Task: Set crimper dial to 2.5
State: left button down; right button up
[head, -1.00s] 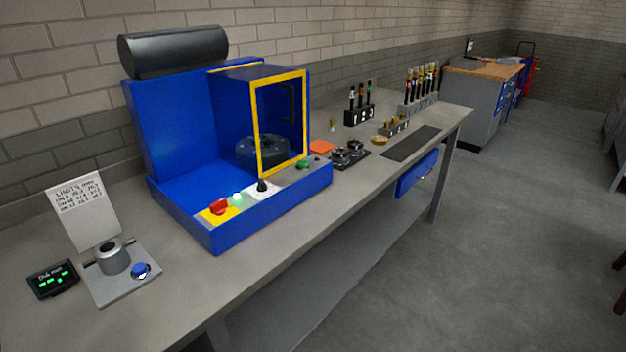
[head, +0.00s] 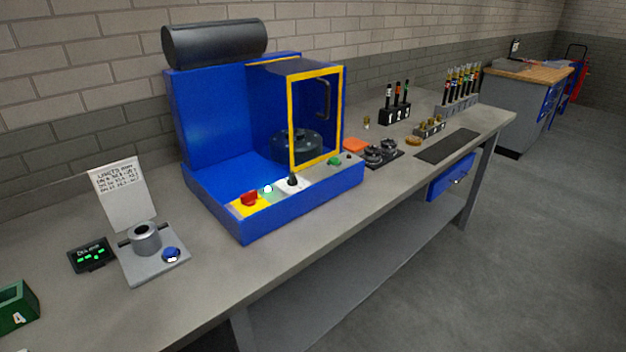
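The blue crimper (head: 226,180) stands on the grey bench in the head view, with a black cylinder on top and a yellow-framed guard (head: 317,118) at its right. A small black knob (head: 292,181), which looks like the dial, sits on a white plate on its front ledge. The knob's setting is too small to read. A red button (head: 249,199) on yellow, a pale lit lamp (head: 267,189) and a green button (head: 335,161) share the ledge. Neither of my grippers is in view.
A gauge fixture (head: 147,240), a small display (head: 91,254), a written card (head: 122,194) and a green box (head: 17,307) are at the left. Black holders and fittings (head: 377,154) stand right of the crimper. The bench front (head: 225,275) is clear.

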aim_at(292, 181)
jog(key=z, duration=0.3)
jog(key=i, duration=0.4)
jog(key=u, duration=1.65)
